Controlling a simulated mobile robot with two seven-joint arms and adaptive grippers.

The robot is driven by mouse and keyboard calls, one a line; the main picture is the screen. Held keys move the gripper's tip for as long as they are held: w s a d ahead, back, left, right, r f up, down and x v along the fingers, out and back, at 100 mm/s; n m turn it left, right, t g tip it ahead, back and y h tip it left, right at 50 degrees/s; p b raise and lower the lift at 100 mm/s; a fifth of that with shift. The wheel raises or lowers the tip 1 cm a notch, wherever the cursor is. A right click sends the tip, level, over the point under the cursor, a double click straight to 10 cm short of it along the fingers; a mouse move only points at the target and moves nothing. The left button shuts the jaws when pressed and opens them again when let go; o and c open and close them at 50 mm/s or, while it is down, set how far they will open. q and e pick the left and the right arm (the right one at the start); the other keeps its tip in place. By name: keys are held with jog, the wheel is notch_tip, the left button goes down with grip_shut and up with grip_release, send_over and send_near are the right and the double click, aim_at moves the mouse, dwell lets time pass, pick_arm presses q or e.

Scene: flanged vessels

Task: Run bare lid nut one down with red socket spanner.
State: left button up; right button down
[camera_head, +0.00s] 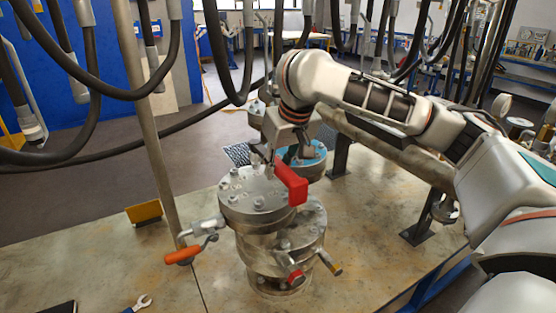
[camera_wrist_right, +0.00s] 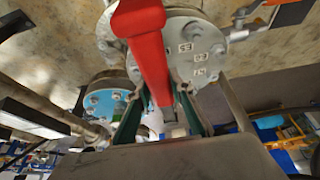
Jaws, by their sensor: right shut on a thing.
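The red socket spanner (camera_head: 291,182) is held by my right gripper (camera_head: 270,158) above the lid of the front vessel. In the right wrist view the red spanner (camera_wrist_right: 145,38) runs between the fingers of the gripper (camera_wrist_right: 165,112), which are shut on it. The round grey lid (camera_head: 250,199) carries several nuts around its rim. It also shows in the right wrist view (camera_wrist_right: 193,62) with small labels. The spanner covers part of the lid, and I cannot tell whether its socket sits on a nut. Which nut is lid nut one cannot be made out. My left gripper is not in view.
A blue-topped vessel (camera_head: 316,163) stands close behind the lid. An orange-handled lever (camera_head: 184,255) sticks out left of the front vessel. A yellow plate (camera_head: 144,213) and an open-ended spanner (camera_head: 139,303) are on the bench (camera_head: 90,262). Black hoses hang above.

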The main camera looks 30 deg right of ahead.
dwell(0.3)
jog(key=shift+f, duration=1.3)
jog(key=shift+a+m, duration=0.4)
jog(key=shift+a, duration=0.1)
jog(key=w+a+m+h, duration=0.1)
jog(key=a+m, duration=0.1)
jog(key=w+a+m+h, duration=0.1)
jog(key=a+m, duration=0.1)
jog(key=a, duration=0.1)
jog(key=w+a+m+g+h, duration=0.1)
jog(key=a+m, duration=0.1)
jog(key=m, duration=0.1)
jog(key=shift+w+a, duration=0.2)
jog(key=shift+w, duration=0.15)
jog(key=shift+w+a+m, duration=0.1)
jog(key=shift+a+m, duration=0.05)
jog(key=shift+m, duration=0.25)
